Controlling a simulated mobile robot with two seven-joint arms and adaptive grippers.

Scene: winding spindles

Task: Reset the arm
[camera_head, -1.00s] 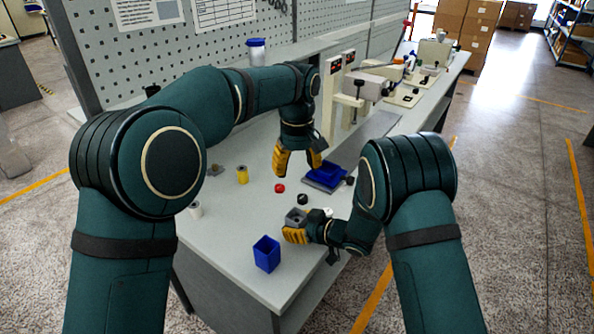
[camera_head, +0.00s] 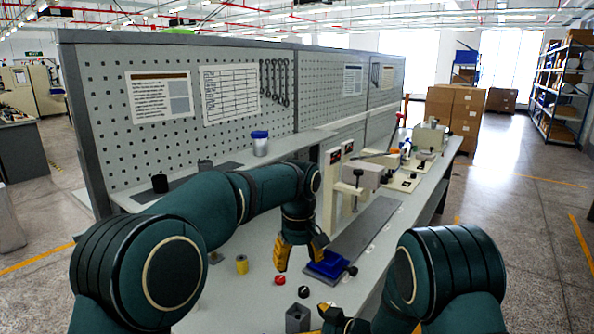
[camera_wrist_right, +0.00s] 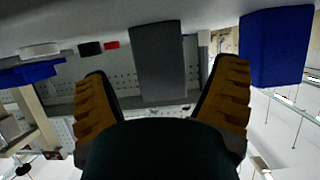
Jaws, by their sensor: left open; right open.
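My left gripper (camera_head: 299,258) points down over the table, open with nothing between its yellow fingers, just left of a blue tray (camera_head: 328,266). My right gripper (camera_head: 327,308) shows only in part at the bottom of the head view. In the right wrist view my right gripper (camera_wrist_right: 162,72) is open, its two yellow fingers wide apart. A grey block (camera_wrist_right: 158,45) shows between and beyond them; I cannot tell whether they touch it. The grey block also shows in the head view (camera_head: 298,318), beside the right fingers.
A red part (camera_head: 279,280), a black part (camera_head: 304,291) and a yellow spool (camera_head: 242,265) stand on the table. A blue box (camera_wrist_right: 275,48) is close beside the right gripper. Winding machines (camera_head: 358,185) and a pegboard (camera_head: 200,110) stand behind.

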